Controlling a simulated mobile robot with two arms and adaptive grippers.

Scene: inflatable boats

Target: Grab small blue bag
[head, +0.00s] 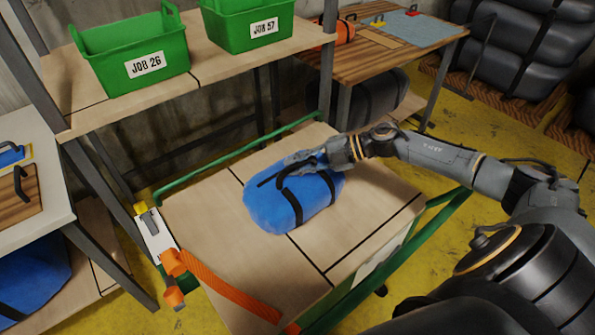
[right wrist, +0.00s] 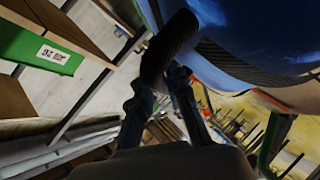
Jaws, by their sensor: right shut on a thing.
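A small blue bag (head: 268,207) with black straps lies on the wooden top of a green-framed cart (head: 190,222) in the head view. My right gripper (head: 285,178) reaches in from the right and is shut on the bag's black handle at its top. In the right wrist view the blue bag (right wrist: 245,50) fills the upper right, and its dark handle passes between the fingers of my right gripper (right wrist: 165,80). The bag appears to rest on the cart top. My left gripper is not in view.
Green bins (head: 130,52) marked JOB 26 and JOB 57 stand on a shelf behind. An orange strap (head: 235,288) lies over the cart's front left corner. A larger blue bag (head: 35,270) sits on a low shelf at left. The cart top right of the bag is clear.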

